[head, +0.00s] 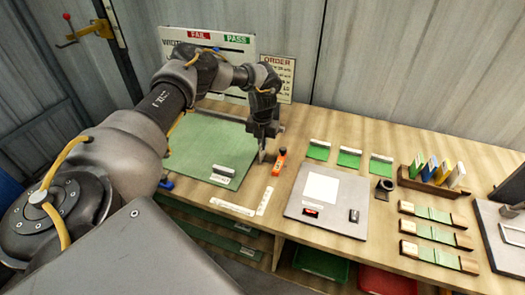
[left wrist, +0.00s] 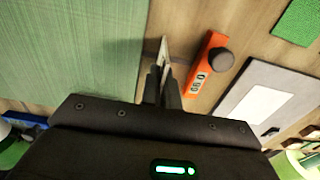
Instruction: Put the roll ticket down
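My left gripper (head: 262,155) points down over the wooden bench, between the green mat and an orange gauge. In the left wrist view its two dark fingers (left wrist: 164,88) are close together on a thin pale card, which I take to be the roll ticket (left wrist: 163,50). The card stands edge-on between the fingertips, so its face and any print are hidden. I cannot tell whether its lower edge touches the bench. My right gripper is not in view.
The orange gauge (head: 279,161) with a black knob lies just right of the left gripper. The green mat (head: 205,140) is to its left. A grey plate (head: 300,205) with a white square, green pads and a rack of coloured cards (head: 436,181) stand farther right.

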